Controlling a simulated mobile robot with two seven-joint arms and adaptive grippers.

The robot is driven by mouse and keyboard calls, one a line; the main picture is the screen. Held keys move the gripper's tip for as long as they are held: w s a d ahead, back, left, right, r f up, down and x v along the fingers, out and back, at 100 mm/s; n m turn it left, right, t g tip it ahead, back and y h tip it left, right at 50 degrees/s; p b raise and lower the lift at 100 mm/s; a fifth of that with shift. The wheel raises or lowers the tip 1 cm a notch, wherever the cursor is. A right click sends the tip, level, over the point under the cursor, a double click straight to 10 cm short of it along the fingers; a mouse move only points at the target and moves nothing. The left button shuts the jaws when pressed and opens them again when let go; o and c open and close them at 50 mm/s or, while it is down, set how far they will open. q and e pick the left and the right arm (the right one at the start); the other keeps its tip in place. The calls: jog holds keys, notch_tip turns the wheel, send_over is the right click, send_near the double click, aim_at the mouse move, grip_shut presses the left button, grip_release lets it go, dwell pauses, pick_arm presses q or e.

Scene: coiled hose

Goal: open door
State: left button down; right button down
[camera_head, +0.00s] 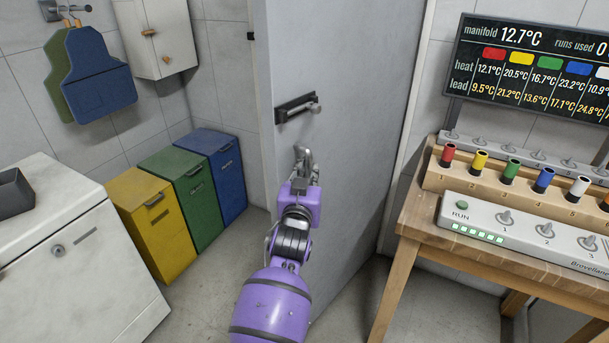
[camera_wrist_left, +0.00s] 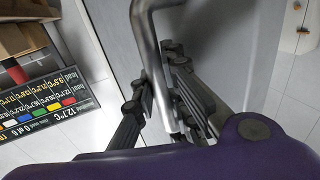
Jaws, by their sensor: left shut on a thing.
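The grey door (camera_head: 345,75) stands in the middle of the head view; I cannot tell clearly how far it is ajar. A lever with a dark mounting plate (camera_head: 293,108) is on its left part. My left gripper (camera_head: 302,157) is in front of the door, just below that lever. In the left wrist view, my left gripper (camera_wrist_left: 160,100) is shut on a bent silver door handle (camera_wrist_left: 146,42), with fingers on both sides of the bar. How this bar joins the dark plate is hidden. My right gripper is not in view.
Yellow (camera_head: 152,222), green (camera_head: 186,187) and blue (camera_head: 222,170) bins stand left of the door, beside a white cabinet (camera_head: 75,245). A wooden workbench (camera_head: 415,225) with a control panel is at right. Some bare floor shows below the door.

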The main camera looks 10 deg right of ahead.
pick_arm(q)
jog(key=shift+s+a+f, duration=0.1)
jog(key=shift+a+f, duration=0.15)
jog(key=shift+f, duration=0.3)
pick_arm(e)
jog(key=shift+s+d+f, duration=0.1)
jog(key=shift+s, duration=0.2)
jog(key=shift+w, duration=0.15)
pick_arm(q)
jog(key=c, duration=2.2)
grip_release()
jog(key=shift+o, duration=1.1)
jog(key=shift+s+a+r, duration=0.15)
jog(key=shift+r, duration=0.2)
jog(key=shift+d, duration=0.2)
jog(key=v, duration=1.2)
